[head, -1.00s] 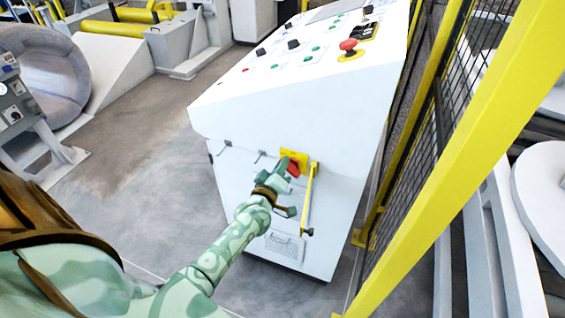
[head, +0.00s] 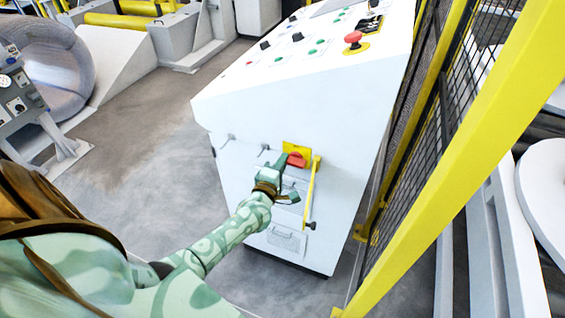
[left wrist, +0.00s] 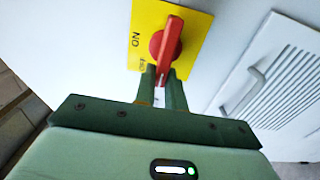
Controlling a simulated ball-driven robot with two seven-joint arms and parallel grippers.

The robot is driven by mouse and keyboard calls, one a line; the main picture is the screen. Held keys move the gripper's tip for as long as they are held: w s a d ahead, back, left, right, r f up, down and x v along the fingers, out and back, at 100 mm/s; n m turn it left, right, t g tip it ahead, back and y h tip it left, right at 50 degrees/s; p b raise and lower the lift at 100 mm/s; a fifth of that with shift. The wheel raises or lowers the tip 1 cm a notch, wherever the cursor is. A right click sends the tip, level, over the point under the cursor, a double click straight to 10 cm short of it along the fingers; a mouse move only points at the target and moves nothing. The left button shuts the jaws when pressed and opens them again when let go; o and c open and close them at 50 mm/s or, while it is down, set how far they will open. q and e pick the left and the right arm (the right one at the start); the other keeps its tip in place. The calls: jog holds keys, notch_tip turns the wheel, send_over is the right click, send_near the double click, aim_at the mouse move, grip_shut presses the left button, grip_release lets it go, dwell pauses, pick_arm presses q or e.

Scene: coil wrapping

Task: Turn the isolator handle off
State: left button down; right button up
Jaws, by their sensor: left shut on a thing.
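The red isolator handle (head: 296,160) sits on a yellow plate (head: 302,150) on the white console's front. In the left wrist view the red handle (left wrist: 167,50) stands on the yellow plate (left wrist: 190,27), which bears "ON" and a second, partly hidden word. The handle's lower end lies between the fingertips of my left gripper (left wrist: 162,78), which is shut on it. In the head view my left gripper (head: 282,180) is at the handle from below left. My right gripper is not in view.
The white console (head: 290,110) carries buttons and a red mushroom button (head: 353,37) on top. A yellow bar (head: 311,190) hangs beside the handle. A yellow-framed mesh fence (head: 420,120) stands close on the right. Grey floor (head: 150,130) is open to the left.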

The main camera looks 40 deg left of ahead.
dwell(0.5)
pick_arm(q)
jog(key=c, duration=1.5)
grip_release()
jog(key=shift+o, duration=0.2)
jog(key=p+v, duration=0.2)
jog(key=v, duration=1.4)
jog(key=shift+p, duration=0.35)
jog(key=shift+s+d, duration=0.1)
jog(key=shift+d, duration=0.05)
